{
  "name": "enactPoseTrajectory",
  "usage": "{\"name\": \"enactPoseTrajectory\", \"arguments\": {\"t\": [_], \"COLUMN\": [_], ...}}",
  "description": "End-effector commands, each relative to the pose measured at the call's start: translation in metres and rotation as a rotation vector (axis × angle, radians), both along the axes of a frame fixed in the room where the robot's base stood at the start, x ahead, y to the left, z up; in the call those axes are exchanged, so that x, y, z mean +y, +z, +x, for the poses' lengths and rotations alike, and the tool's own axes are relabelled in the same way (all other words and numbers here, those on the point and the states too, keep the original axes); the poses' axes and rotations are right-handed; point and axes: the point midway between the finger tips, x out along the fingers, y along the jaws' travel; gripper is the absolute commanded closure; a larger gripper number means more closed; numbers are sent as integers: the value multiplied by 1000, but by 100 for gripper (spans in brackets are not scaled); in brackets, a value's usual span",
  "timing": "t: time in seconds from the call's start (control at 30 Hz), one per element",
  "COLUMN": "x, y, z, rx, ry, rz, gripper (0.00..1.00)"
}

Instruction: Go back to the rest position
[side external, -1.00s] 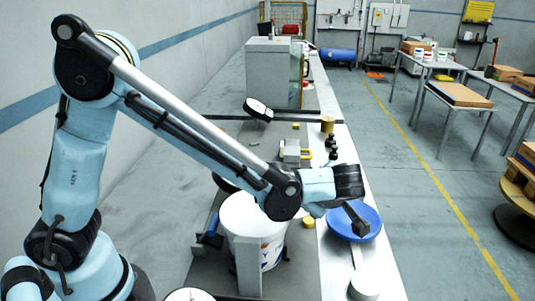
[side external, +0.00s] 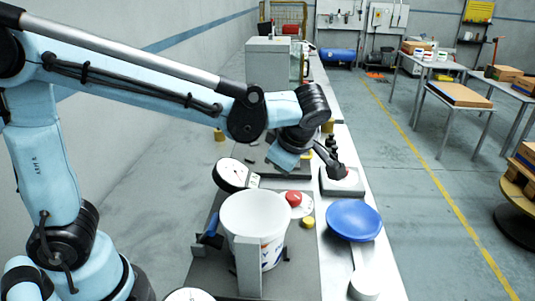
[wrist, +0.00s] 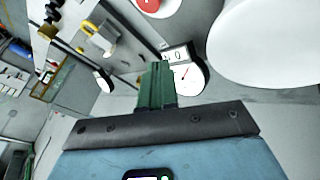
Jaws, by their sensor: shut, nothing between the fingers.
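My gripper (side external: 338,170) is in the middle of the side external view, over the bench and beyond the blue bowl. Its dark fingers point down to the right, with the tip at or just above a grey block. I cannot tell whether they touch. In the wrist view my gripper (wrist: 157,66) shows green fingers pressed together with nothing held. No label magazine can be made out with certainty.
A white bucket (side external: 257,222) and a blue bowl (side external: 353,221) stand on the near bench. A dial scale (side external: 232,175) and a red button (side external: 293,198) are behind the bucket. The grey block (side external: 344,184) lies near the bench's right edge. The aisle at right is clear.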

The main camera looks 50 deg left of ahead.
Motion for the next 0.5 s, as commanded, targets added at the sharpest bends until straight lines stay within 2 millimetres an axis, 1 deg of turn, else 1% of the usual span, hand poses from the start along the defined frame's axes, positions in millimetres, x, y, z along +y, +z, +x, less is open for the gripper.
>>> {"name": "enactPoseTrajectory", "arguments": {"t": [0.03,0.2,0.5], "x": [6,20,40], "y": [2,9,19], "z": [-5,-22,-55], "rx": [8,34,71], "ry": [16,62,140], "rz": [-18,-80,-193], "gripper": [100,100,100]}}
